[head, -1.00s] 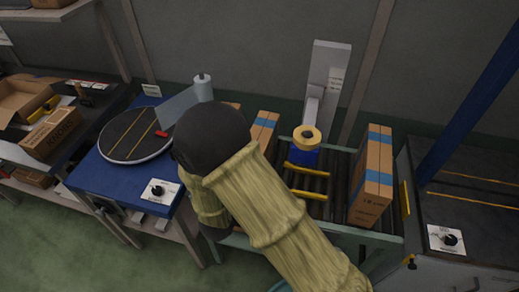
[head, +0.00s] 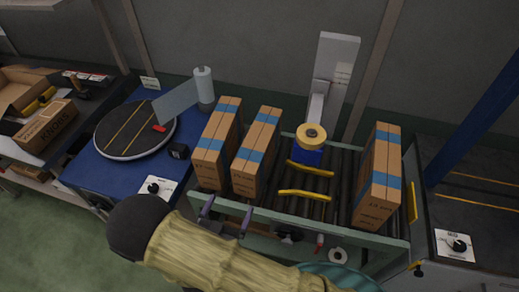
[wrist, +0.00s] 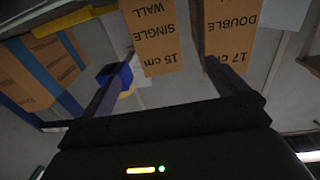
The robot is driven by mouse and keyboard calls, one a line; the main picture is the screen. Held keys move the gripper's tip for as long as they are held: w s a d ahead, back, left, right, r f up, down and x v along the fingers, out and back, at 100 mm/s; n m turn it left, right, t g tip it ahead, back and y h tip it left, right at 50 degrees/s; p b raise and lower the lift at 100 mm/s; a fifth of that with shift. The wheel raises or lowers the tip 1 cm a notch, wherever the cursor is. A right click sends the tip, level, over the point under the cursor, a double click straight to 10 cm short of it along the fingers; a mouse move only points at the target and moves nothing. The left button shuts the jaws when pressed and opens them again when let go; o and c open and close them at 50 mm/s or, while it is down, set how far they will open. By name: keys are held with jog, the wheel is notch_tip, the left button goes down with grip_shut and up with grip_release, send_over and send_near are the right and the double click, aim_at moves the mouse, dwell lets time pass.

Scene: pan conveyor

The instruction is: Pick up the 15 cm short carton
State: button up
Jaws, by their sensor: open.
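The 15 cm carton (wrist: 158,38) stands in the middle of the wrist view, its upside-down label reading "15 cm single wall". In the head view it appears to be the brown, blue-taped carton (head: 250,170) second from left on the roller conveyor. A carton marked "17 cm double" (wrist: 232,28) is beside it, apparently the leftmost upright carton (head: 212,158) in the head view. My gripper (head: 227,213) is open and empty in front of these two. In the wrist view my gripper (wrist: 168,60) has the 15 cm carton framed between its fingers; contact cannot be told.
A third upright carton (head: 377,180) stands at the conveyor's right end. A blue tape dispenser (head: 308,155) with yellow bars in front lies between. The green conveyor rail (head: 320,222) runs along the front. A blue bench with a round turntable (head: 132,132) is at left.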

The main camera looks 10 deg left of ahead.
aim_at(243, 181)
jog(key=w, duration=0.3)
jog(key=w+d+p, duration=0.1)
jog(key=w, duration=0.2)
jog(key=w+p, duration=0.1)
jog(key=w, duration=0.3)
jog(key=shift+d+r, duration=0.1)
jog(key=shift+d, duration=0.15)
jog(key=shift+w, duration=0.35)
jog(key=shift+d, duration=0.1)
jog(key=w, duration=0.1)
jog(key=w+p, duration=0.1)
jog(key=w, duration=0.1)
jog(key=w+p, duration=0.1)
jog(key=w, duration=0.1)
jog(key=shift+d+f, duration=0.25)
jog(key=shift+d, duration=0.15)
jog(key=shift+c, duration=0.5)
jog(key=shift+r, duration=0.1)
jog(key=c, duration=1.4)
